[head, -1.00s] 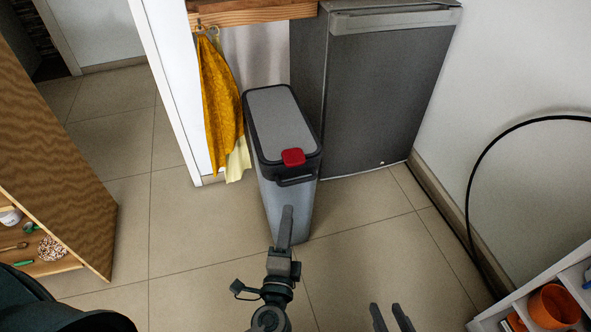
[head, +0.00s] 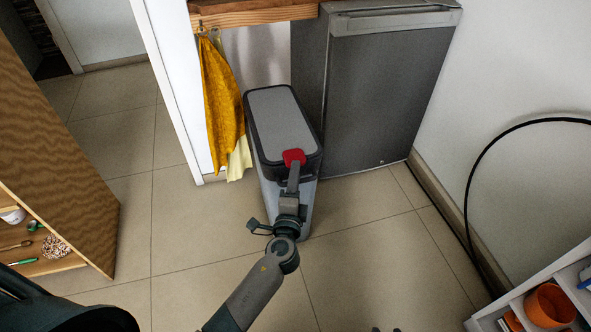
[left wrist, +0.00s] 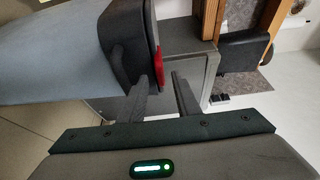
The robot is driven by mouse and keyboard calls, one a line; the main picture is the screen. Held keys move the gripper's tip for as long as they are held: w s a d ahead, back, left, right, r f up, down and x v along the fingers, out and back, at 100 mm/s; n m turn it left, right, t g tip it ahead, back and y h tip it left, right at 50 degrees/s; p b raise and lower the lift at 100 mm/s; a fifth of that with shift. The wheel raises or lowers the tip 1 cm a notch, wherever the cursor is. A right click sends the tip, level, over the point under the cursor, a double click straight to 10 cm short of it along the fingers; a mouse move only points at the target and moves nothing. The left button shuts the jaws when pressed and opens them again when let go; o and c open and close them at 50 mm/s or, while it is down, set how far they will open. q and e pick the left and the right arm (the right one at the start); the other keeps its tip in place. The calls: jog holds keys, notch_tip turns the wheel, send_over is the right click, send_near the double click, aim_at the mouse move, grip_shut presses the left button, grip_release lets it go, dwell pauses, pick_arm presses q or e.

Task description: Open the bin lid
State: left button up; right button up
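The bin (head: 283,135) stands upright on the floor, with a grey lid top (head: 275,112) in a dark rim. The lid is shut. A red tab (head: 293,157) sits at the lid's near edge; it also shows in the left wrist view (left wrist: 158,66). My left gripper (head: 293,166) is at the bin's near end, its tips close to the red tab. In the left wrist view its fingers (left wrist: 155,82) are apart with nothing between them; I cannot tell if they touch the tab. Only the fingertips of my right gripper (head: 386,330) show, apart, at the bottom edge.
A dark grey fridge (head: 385,90) stands right behind the bin. A yellow cloth (head: 220,100) hangs at its left. A wooden cabinet (head: 65,150) is at left, a white shelf with an orange pot (head: 551,305) at lower right. The tiled floor between is clear.

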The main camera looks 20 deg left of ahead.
pick_arm(q)
jog(key=shift+x, duration=0.95)
grip_shut()
